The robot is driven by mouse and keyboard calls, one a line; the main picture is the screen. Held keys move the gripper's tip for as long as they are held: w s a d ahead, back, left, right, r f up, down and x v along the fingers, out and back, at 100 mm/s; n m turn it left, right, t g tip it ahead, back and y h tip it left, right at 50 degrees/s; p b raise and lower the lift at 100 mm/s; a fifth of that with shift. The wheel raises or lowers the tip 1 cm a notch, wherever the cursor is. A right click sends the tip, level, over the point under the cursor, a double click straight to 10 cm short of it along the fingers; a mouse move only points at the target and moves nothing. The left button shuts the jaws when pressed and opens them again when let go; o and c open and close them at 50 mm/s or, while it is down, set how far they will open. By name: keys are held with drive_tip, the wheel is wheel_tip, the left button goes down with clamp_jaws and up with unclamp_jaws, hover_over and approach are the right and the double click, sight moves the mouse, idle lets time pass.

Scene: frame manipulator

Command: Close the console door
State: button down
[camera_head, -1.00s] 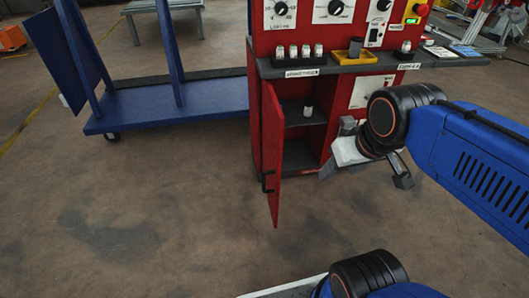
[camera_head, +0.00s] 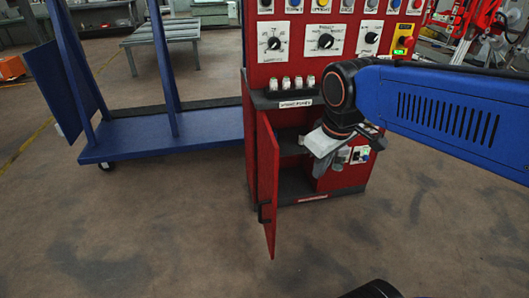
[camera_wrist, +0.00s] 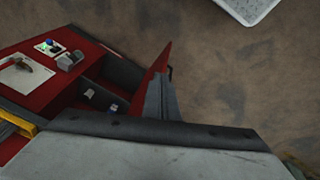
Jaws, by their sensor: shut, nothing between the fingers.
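The red console door (camera_head: 267,185) stands open on the left side of the console's lower compartment (camera_head: 292,150), its free edge swung out toward me. A dark handle (camera_head: 264,212) is near that edge. My gripper (camera_head: 321,165) is shut and empty in front of the compartment's right part, to the right of the door and apart from it in the head view. In the wrist view, the grey fingers (camera_wrist: 160,88) overlap the lower part of the door (camera_wrist: 153,66); I cannot tell whether they touch. The handle also shows there (camera_wrist: 170,73).
The red console (camera_head: 300,55) has knobs and buttons, with a dark shelf (camera_head: 280,100) holding several small pale parts. A blue cart (camera_head: 170,132) stands to the left. The floor (camera_head: 190,220) in front of the door is clear.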

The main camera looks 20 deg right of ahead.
sight(268, 147)
drive_tip(key=w+a+r+n+g+h, duration=0.1)
drive_tip(key=w+a+n+g, duration=0.1)
drive_tip(key=w+a+n, duration=0.7)
drive_tip(key=w+a+n+g+h, duration=0.1)
drive_tip(key=w+a+n+h, duration=0.15)
drive_tip(key=w+a, duration=0.75)
drive_tip(key=w+d+f+n, duration=0.1)
drive_tip(key=w+d+f, duration=0.2)
drive_tip(key=d+f, duration=0.6)
drive_tip(key=shift+d+f+y, duration=0.3)
drive_tip(key=shift+d+y, duration=0.15)
drive_tip(key=shift+d, duration=0.45)
drive_tip(key=shift+d, duration=0.15)
